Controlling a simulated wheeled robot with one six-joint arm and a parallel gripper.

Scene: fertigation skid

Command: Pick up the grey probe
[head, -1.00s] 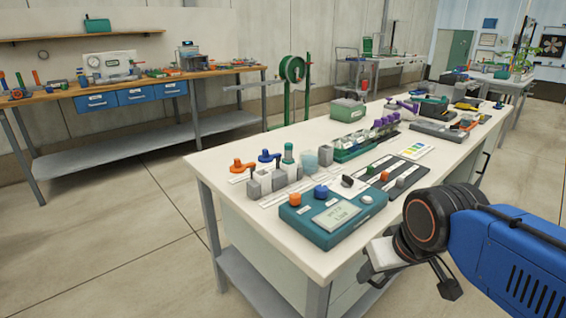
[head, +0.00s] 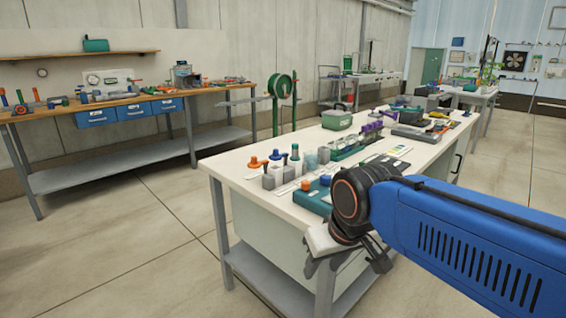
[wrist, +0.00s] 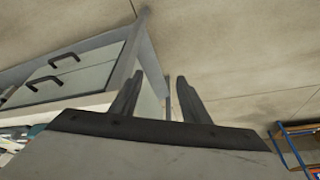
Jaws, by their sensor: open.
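I cannot make out a grey probe for certain in either view. Small grey holders (head: 272,178) with orange, blue and green tops stand at the near left end of the white bench (head: 245,185). My gripper (head: 343,262) is open and empty, in front of the bench's near side and below its top. In the wrist view, the two dark fingers of my gripper (wrist: 160,92) stand apart with nothing between them. My arm hides part of the benchtop and much of the teal meter box (head: 312,197).
A green-grey case (head: 337,120) and purple-topped items (head: 372,128) stand further along the crowded bench. A wooden workbench (head: 130,101) with blue drawers stands at the back left. The floor (head: 120,240) left of the white bench is clear.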

